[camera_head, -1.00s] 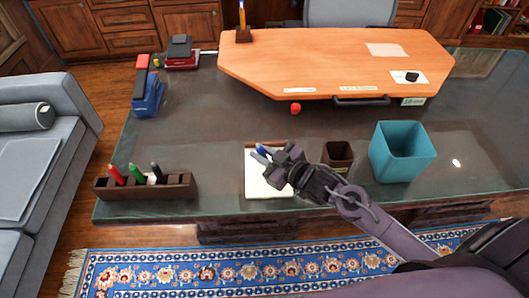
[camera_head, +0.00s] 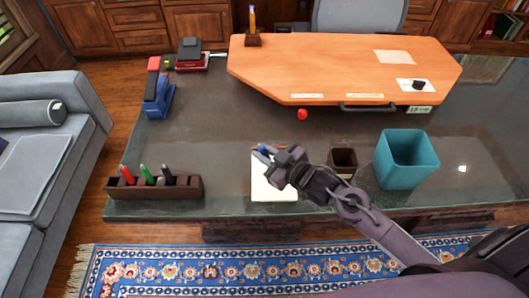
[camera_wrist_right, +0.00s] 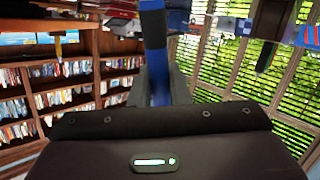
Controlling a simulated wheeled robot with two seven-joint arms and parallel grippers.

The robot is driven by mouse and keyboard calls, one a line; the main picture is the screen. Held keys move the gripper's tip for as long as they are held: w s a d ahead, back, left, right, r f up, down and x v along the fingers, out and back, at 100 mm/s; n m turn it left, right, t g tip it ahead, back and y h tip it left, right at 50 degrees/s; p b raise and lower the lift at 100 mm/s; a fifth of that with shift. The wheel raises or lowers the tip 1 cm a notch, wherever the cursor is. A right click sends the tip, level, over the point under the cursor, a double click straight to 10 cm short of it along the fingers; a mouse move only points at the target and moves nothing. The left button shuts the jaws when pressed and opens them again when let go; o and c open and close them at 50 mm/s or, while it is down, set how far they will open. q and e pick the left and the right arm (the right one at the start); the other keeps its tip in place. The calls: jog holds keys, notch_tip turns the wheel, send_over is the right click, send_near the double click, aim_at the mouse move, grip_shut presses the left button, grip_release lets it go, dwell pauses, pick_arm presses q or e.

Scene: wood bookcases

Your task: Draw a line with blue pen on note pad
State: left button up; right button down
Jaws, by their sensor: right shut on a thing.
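My right gripper (camera_head: 273,160) is shut on the blue pen (camera_head: 264,151), over the upper part of the white note pad (camera_head: 268,187). The pen also shows in the right wrist view (camera_wrist_right: 154,45), upright between the fingers. The note pad lies flat near the front edge of the glass-topped desk. The gripper covers part of the pad and most of the pen in the head view. I cannot tell whether the pen tip touches the paper, and no drawn line can be made out. My left gripper is not in view.
A dark pen holder (camera_head: 188,187) with red, green and black pens stands left of the pad. A small brown cup (camera_head: 342,161) and a teal bin (camera_head: 405,160) stand to the right. A red ball-like object (camera_head: 302,114) lies behind. Glass (camera_head: 225,140) around the pad's left is clear.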

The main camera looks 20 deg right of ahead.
jog(key=shift+r+p, duration=2.55)
jog(key=shift+r, duration=0.35)
jog(key=shift+f, duration=0.1)
